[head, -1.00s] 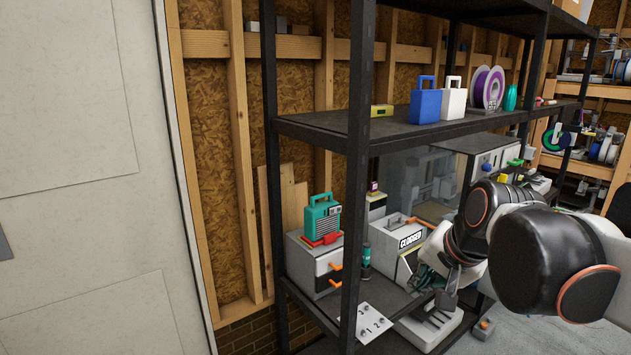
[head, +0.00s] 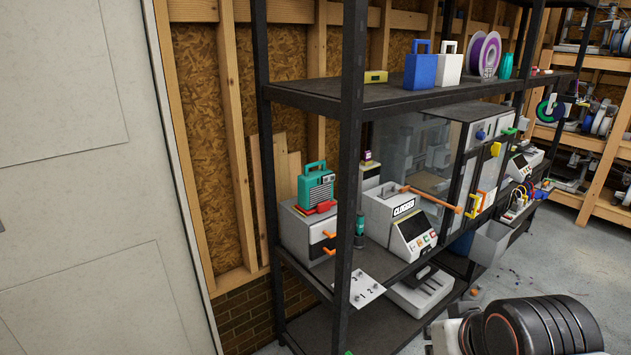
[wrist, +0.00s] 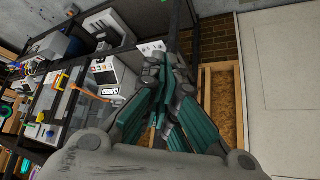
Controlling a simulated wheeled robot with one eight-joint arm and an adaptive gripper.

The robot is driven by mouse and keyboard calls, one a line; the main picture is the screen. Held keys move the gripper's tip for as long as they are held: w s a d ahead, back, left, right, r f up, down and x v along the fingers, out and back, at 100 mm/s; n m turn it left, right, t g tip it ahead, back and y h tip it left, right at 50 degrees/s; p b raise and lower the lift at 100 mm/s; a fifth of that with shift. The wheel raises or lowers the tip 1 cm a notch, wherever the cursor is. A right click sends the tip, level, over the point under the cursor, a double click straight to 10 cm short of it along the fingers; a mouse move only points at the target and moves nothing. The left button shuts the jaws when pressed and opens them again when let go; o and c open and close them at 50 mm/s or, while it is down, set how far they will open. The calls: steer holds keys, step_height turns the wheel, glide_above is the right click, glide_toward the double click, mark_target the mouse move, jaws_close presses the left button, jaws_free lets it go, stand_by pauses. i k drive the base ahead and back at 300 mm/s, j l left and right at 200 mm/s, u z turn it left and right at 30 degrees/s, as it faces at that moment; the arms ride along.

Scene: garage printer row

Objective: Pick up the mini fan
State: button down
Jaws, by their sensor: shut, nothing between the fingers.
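I cannot surely tell which thing is the mini fan. A teal box with a top handle and a grey grille front (head: 316,187) stands at the left of the shelf rack, above a red piece on a white-grey box with orange handles. A small teal and dark upright object (head: 361,230) stands to its right, partly beside the black post. My gripper (wrist: 165,65) is shut and empty in the wrist view, its teal-padded fingers together. It is out of the head view and touches none of these things that I can see.
The black rack post (head: 350,170) stands in front of the shelves. A machine labelled CLOGGED (head: 403,208) and a white numbered plate (head: 362,289) are on the middle shelf. Blue (head: 423,70) and white (head: 449,68) handled boxes stand on the upper shelf.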

mark_target(313, 191)
steer(key=i+j+z, duration=0.1)
steer(key=i+j, duration=0.3)
steer(key=j, duration=0.2)
steer(key=i+j+z, duration=0.25)
steer(key=i+j, duration=0.15)
steer(key=j, duration=0.25)
steer(key=i+j, duration=0.15)
steer(key=j, duration=0.2)
steer(key=i+j+z, duration=0.15)
steer(key=j, duration=0.2)
steer(key=i+j+z, duration=0.1)
steer(key=j, duration=0.25)
steer(key=i, duration=0.05)
